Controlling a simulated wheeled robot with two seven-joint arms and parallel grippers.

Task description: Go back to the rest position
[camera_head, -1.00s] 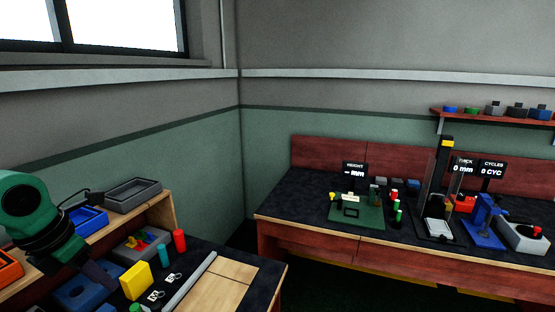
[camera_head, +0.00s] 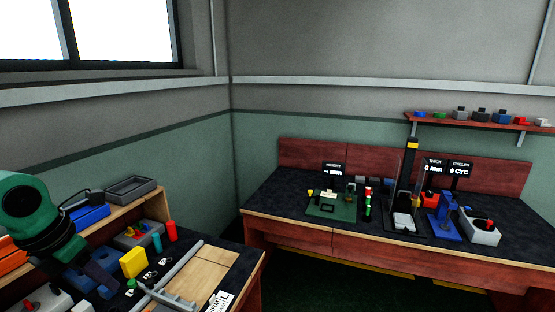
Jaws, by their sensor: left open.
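My left arm comes in from the left with a green and black joint. My left gripper (camera_head: 100,280) is at its lower end, low over the left workbench, beside a yellow block (camera_head: 133,262). It is open; its fingertips are dark, and I see nothing held between them. My right gripper is out of view.
The left bench holds a grey tray (camera_head: 130,189), a blue bin (camera_head: 88,218), a red cylinder (camera_head: 171,231), a teal cylinder (camera_head: 156,242) and a wooden board (camera_head: 207,268). Across the dark floor gap, another bench carries a green plate (camera_head: 331,206) and a blue press (camera_head: 442,215).

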